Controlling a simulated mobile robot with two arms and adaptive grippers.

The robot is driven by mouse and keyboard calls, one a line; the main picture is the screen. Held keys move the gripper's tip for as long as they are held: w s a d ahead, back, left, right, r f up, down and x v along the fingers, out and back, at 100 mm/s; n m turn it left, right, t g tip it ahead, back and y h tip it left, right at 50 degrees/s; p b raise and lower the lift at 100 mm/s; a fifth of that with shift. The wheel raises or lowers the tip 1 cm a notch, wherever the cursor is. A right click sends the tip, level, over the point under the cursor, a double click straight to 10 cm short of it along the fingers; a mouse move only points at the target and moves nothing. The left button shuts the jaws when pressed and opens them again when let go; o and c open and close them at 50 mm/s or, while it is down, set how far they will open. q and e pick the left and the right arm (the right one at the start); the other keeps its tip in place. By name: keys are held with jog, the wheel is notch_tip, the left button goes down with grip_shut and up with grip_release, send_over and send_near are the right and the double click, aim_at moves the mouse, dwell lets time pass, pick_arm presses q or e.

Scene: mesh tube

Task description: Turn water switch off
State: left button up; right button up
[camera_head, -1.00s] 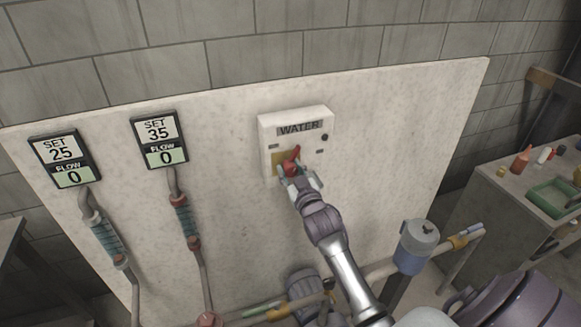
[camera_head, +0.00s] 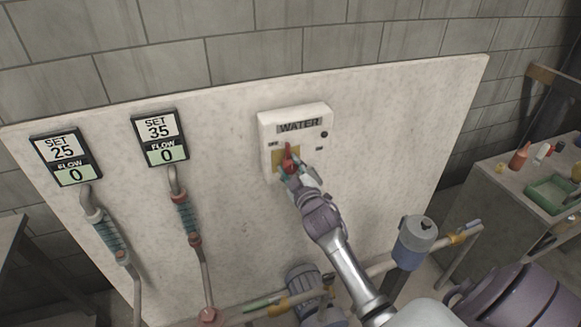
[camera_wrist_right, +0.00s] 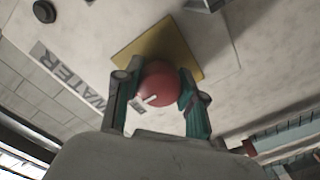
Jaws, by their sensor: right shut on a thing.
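The white water switch box (camera_head: 319,114) with a "WATER" label is fixed on the pale panel. Its red switch (camera_head: 288,152) stands on a yellow plate, with its tip close to upright and small marks to either side. My right gripper (camera_head: 288,168) is at the switch, its fingers on the red knob. In the right wrist view, the round red knob (camera_wrist_right: 158,84) sits between the two teal-padded fingers of the right gripper (camera_wrist_right: 160,100), in front of the yellow plate (camera_wrist_right: 146,45). My left gripper is not in view.
Two displays on the panel, SET 25 (camera_head: 62,158) and SET 35 (camera_head: 160,137), both read flow 0. Hoses and pipes run below them. A grey-blue canister (camera_head: 413,245) stands right of my arm. A side cabinet (camera_head: 500,185) holds a green tray (camera_head: 550,193).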

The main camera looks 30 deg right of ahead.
jog(key=o, duration=1.2)
jog(key=shift+c, duration=0.2)
jog(key=v, duration=1.2)
jog(key=shift+f, duration=0.15)
